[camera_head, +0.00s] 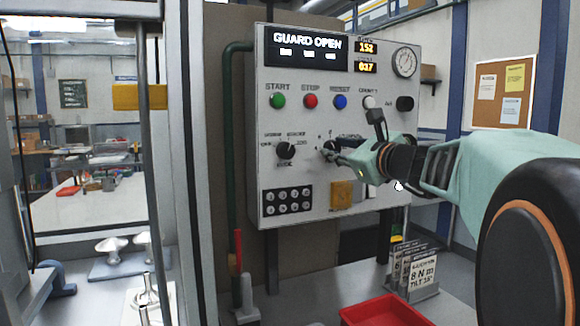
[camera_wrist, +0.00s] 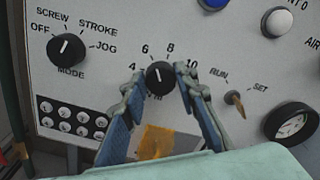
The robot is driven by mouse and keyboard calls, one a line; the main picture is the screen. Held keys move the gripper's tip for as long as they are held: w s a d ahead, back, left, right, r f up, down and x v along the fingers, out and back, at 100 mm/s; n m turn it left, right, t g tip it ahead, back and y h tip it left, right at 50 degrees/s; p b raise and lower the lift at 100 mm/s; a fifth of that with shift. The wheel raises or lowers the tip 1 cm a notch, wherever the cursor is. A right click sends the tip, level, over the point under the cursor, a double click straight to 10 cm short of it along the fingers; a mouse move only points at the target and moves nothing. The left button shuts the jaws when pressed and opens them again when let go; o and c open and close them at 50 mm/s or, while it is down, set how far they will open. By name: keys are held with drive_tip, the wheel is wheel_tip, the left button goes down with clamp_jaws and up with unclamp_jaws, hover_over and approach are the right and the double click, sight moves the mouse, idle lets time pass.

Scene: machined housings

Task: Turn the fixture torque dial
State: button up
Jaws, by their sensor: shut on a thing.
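The torque dial (camera_wrist: 160,77) is a round black knob with a white pointer line, on the grey control panel (camera_head: 300,200). Numbers 4, 6, 8 and 10 are printed around it, and its line points roughly up, between 6 and 8. My gripper (camera_wrist: 161,84) has one blue-padded finger on each side of the dial and is shut on it. In the head view my gripper (camera_head: 332,150) reaches the panel from the right, and its fingers partly hide the dial. A sign on the bench (camera_head: 423,273) reads 8 N m.
The mode knob (camera_wrist: 68,47) is left of the dial, and the run/set key switch (camera_wrist: 235,98) is to its right. Green, red and blue buttons (camera_head: 311,101) sit above. A yellow tag (camera_head: 341,194) is below. A red tray (camera_head: 385,311) stands on the bench.

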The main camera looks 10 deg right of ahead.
drive_tip(key=shift+a+f+n+b, duration=0.1)
drive_tip(key=shift+n+b, duration=2.7)
drive_tip(key=shift+b, duration=0.15)
drive_tip(key=shift+a+f+n+b, duration=0.1)
drive_tip(key=shift+n+b, duration=2.7)
drive_tip(key=shift+b, duration=0.1)
drive_tip(key=shift+r, duration=0.15)
drive_tip(key=shift+d, duration=0.1)
drive_tip(key=o, duration=1.1)
drive_tip(key=shift+o, duration=0.2)
